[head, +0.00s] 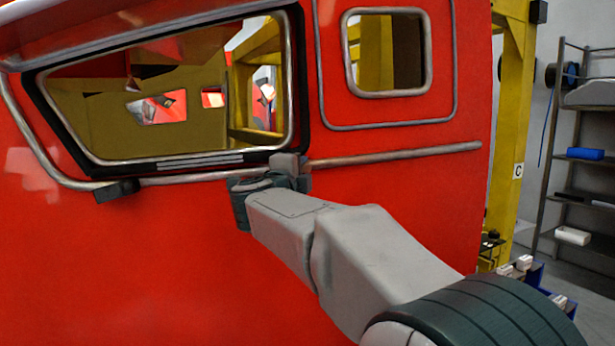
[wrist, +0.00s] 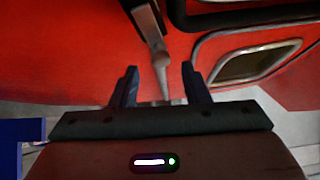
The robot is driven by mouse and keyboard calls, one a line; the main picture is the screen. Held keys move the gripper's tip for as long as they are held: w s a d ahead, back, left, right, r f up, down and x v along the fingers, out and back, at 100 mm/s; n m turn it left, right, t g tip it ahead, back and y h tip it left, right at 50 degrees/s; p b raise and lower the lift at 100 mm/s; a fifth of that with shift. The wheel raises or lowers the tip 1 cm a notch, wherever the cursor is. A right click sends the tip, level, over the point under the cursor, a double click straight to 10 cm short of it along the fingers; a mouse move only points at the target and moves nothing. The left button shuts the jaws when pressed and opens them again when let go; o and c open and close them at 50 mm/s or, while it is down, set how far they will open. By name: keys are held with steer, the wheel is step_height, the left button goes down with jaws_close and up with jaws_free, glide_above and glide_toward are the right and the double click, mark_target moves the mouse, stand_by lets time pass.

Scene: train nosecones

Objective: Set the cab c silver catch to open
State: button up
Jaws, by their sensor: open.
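The red cab (head: 400,220) fills most of the head view, with a sign marked C (head: 518,171) on a yellow post to its right.
A metal handrail (head: 400,155) runs below the cab's windows. A large framed window (head: 100,110) is at left and a small one (head: 432,50) at upper right. A shelf rack (head: 590,110) stands at far right. A blue box (wrist: 12,135) shows at lower left of the wrist view.

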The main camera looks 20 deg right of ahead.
steer(key=b+v, duration=0.1)
steer(key=v, duration=0.6)
steer(key=s+a+f+n+g+y, duration=0.1)
steer(key=s+a+f+n+y, duration=0.4)
steer(key=f+n, duration=0.4)
steer(key=s+a+f+n+g+y, duration=0.1)
steer(key=s+a+f+n+y, duration=0.15)
steer(key=f+n+y, duration=0.65)
steer(key=s+d+f+n+g+h, duration=0.2)
steer(key=s+d+f+n+g, duration=0.1)
steer(key=s+f, duration=0.5)
steer(key=s+d+f+n+g+h, duration=0.2)
steer(key=s+d+f+g, duration=0.3)
steer(key=s+f, duration=0.3)
steer(key=s+n+g, duration=0.1)
steer(key=s, duration=0.3)
steer(key=shift+f+g, duration=0.3)
steer(key=shift+g, duration=0.1)
steer(key=shift+d, duration=0.1)
